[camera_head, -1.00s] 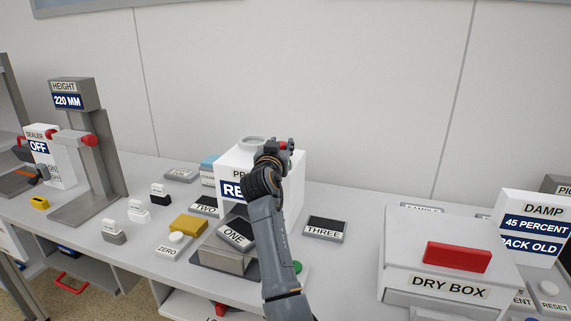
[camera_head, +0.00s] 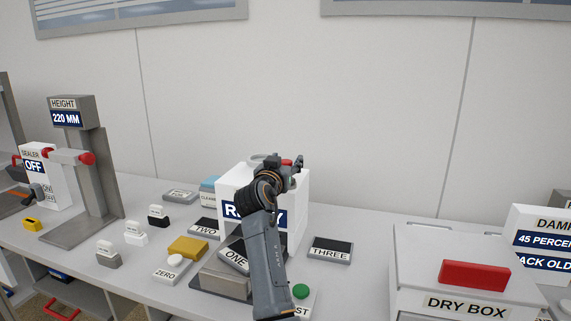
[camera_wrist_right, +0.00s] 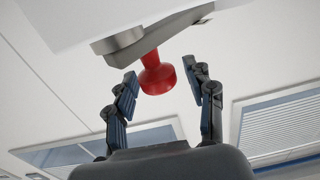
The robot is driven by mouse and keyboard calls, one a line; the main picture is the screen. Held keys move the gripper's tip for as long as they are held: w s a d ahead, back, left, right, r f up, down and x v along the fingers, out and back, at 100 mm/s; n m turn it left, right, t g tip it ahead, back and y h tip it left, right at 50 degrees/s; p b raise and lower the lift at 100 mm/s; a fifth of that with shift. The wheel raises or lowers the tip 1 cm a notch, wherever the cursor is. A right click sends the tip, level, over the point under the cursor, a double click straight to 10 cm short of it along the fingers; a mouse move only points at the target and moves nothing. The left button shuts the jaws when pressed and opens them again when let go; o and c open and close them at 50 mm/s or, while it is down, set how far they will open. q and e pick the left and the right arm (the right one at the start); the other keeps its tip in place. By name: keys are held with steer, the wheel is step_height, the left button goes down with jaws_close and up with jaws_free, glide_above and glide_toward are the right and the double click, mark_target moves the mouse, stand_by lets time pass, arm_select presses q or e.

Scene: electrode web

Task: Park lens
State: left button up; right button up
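A white box (camera_head: 236,181) with a blue display, partly hidden, stands mid-table. My right gripper (camera_head: 287,163) is at its top edge, and my forearm covers part of its front. A bit of red shows between the fingers there. In the right wrist view a red knob (camera_wrist_right: 158,80) sticks out from a grey arm (camera_wrist_right: 165,33) with a rounded end. My right gripper (camera_wrist_right: 162,72) has its fingers on both sides of the knob, with gaps, so it is open. I cannot tell for certain which part is the lens. My left gripper is not in view.
A grey stand (camera_head: 97,180) with red-ended handle and a 220 MM display is at left. Dark tiles, such as THREE (camera_head: 331,250), and small weights surround the box. A white dry box (camera_head: 415,262) with red handle is at right. A green button (camera_head: 300,291) is near my forearm.

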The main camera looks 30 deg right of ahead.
steer(key=shift+f, duration=0.1)
step_height(320, 180, up, 10)
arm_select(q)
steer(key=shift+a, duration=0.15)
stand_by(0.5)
